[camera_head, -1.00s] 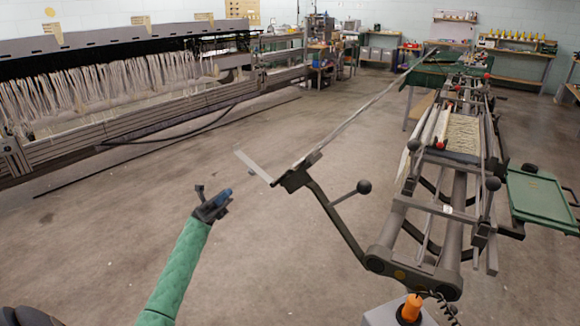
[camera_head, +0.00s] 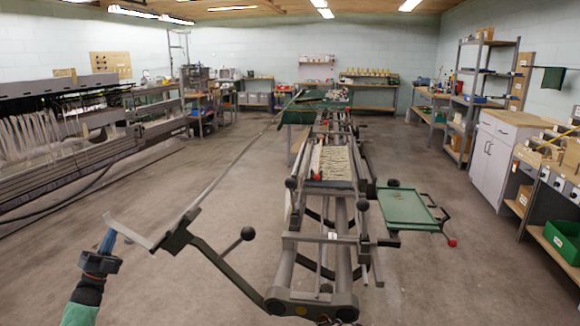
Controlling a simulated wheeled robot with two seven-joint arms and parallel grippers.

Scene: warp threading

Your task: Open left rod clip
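The left rod clip appears to be the dark block (camera_head: 175,238) at the end of a bent dark arm (camera_head: 226,264). A flat pale grey lever (camera_head: 130,232) sticks out from it to the left. A long thin rod (camera_head: 240,155) runs from the block to the far end of the machine. My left gripper (camera_head: 104,246) is at the lower left, close to the lever's free end. A blue part stands up from it towards the lever. I cannot tell whether they touch or whether the fingers are open. My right gripper is not in view.
A ball-ended handle (camera_head: 247,233) rises from the bent arm. The long frame machine (camera_head: 330,215) stands in the middle, with a green tray (camera_head: 405,206) on its right. A loom (camera_head: 60,165) is at the left. Floor is clear between loom and machine.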

